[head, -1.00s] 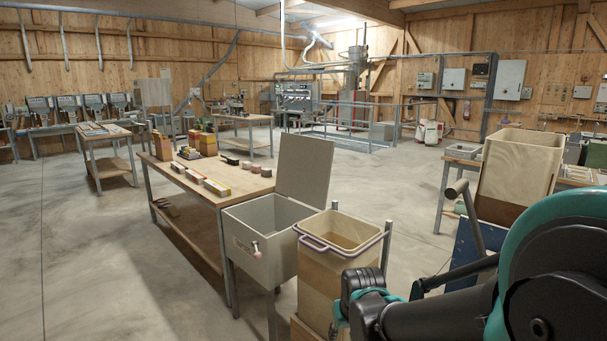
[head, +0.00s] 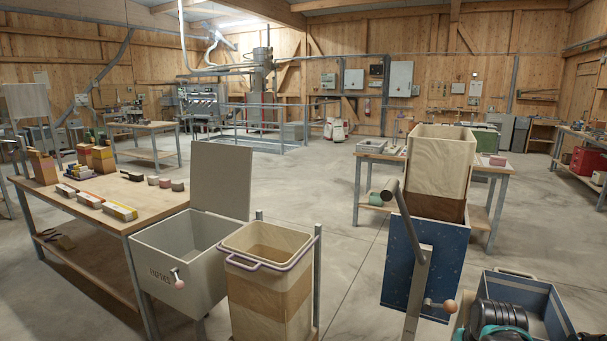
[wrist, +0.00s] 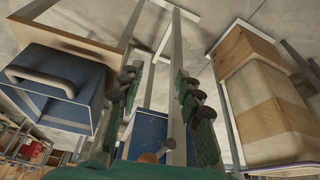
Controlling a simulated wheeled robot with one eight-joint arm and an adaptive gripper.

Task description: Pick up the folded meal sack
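I cannot pick out a folded meal sack with certainty in either view. A small brown item (head: 58,240) lies on the lower shelf of the left table, too small to tell what it is. My gripper (wrist: 157,80) shows in the wrist view with its two green and black fingers apart and nothing between them. The wrist picture looks upside down. Part of my arm shows at the lower right of the head view, in front of a blue open box (head: 525,290).
A wooden bin (head: 270,300) and a grey lidded box (head: 180,260) stand beside the left table (head: 130,205). A blue stand (head: 440,250) with a crank and a wooden hopper (head: 440,160) is right of centre. Open floor (head: 330,215) lies between them.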

